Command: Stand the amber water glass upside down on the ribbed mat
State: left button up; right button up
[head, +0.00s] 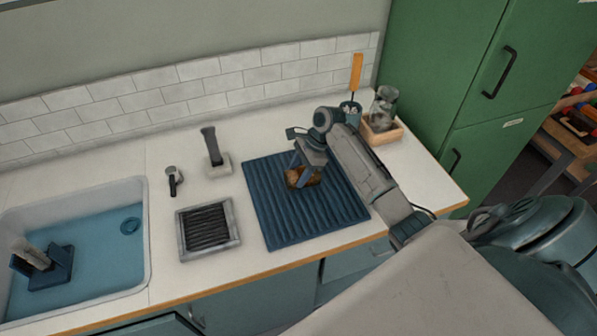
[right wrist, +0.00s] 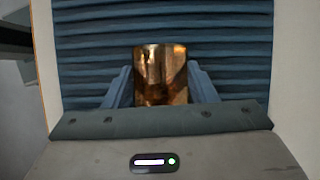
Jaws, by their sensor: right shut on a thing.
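The amber water glass (head: 300,179) is held in my right gripper (head: 304,172) over the middle of the blue ribbed mat (head: 278,218). In the right wrist view, the glass (right wrist: 160,76) sits between the two blue fingers of the gripper (right wrist: 161,88), which is shut on it. The ribs of the mat (right wrist: 100,40) show behind the glass. The fingers hide part of the glass in the head view. I cannot tell which end is the mouth, or whether the glass touches the mat. My left gripper is not in view.
Left of the mat is a grey tray with a dark ribbed insert (head: 180,235). A grey upright item on a pale base (head: 218,165) stands behind. A sink (head: 100,270) is at far left. A wooden box with a clear jar (head: 382,131) and a blue cup (head: 350,110) are behind right.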

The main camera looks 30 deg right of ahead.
jog(key=shift+f, duration=0.3)
dwell(0.5)
jog(key=o, duration=1.2)
jog(key=b+v, duration=0.1)
jog(key=v, duration=0.8)
jog(key=shift+d+r+b, duration=0.15)
jog(key=shift+b, duration=0.25)
jog(key=shift+s+d+r, duration=0.1)
jog(key=shift+d+r, duration=0.1)
jog(key=shift+r, duration=0.45)
